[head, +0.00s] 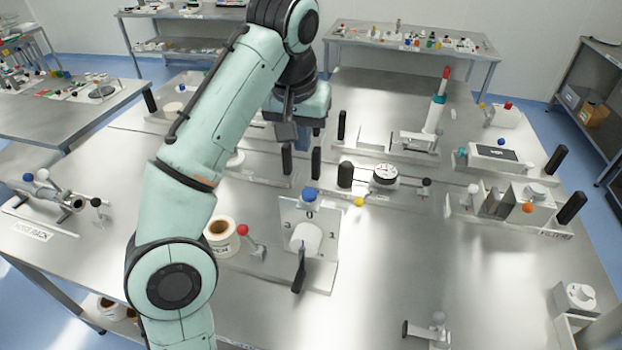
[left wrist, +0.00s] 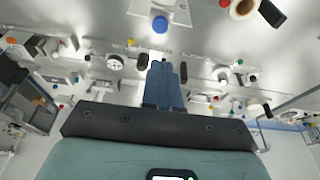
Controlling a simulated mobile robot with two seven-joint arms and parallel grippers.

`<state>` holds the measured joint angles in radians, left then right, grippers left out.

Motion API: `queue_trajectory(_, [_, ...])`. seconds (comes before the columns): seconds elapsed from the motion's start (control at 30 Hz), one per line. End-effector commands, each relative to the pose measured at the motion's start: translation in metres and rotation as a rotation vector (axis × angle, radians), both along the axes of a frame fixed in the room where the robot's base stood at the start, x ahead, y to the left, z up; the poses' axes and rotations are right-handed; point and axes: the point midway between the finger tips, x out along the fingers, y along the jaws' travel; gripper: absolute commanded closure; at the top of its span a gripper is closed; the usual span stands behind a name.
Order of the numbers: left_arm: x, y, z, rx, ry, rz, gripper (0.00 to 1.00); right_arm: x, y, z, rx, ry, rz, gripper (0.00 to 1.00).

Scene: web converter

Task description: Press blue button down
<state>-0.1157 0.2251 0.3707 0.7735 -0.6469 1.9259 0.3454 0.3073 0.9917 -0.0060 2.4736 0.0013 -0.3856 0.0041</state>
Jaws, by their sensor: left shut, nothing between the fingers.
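My left gripper (head: 303,146) is shut and empty, pointing down. In the head view it shows above and slightly left of the button, with a gap between. In the left wrist view its blue-grey fingers (left wrist: 163,64) lie together. My right gripper is not in view.
A brown-cored roll (head: 221,238) and a red-knobbed lever (head: 243,230) stand left of the plate. A yellow knob (head: 359,202), a black post (head: 345,174) and a dial (head: 385,174) stand to its right. Bare table (head: 400,260) lies at the front right.

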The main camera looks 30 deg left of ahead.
Motion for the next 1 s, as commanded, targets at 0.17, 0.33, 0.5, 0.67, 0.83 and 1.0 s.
queue_trajectory(0.17, [0.001,0.000,-0.001,0.000,0.000,-0.001,1.00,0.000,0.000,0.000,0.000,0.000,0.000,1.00])
queue_trajectory(0.33, [0.004,0.002,-0.012,0.004,0.001,0.001,1.00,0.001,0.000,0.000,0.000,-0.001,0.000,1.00])
queue_trajectory(0.5, [0.010,0.004,-0.036,0.003,0.004,0.000,1.00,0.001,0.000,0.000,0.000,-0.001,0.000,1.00])
queue_trajectory(0.67, [0.019,0.006,-0.066,0.002,0.004,0.002,1.00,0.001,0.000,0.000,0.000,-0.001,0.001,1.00])
queue_trajectory(0.83, [0.028,0.008,-0.100,0.001,0.003,0.001,1.00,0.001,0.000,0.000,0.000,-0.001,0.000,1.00])
queue_trajectory(1.0, [0.028,0.007,-0.123,0.001,0.002,-0.001,1.00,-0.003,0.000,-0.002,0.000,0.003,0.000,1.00])
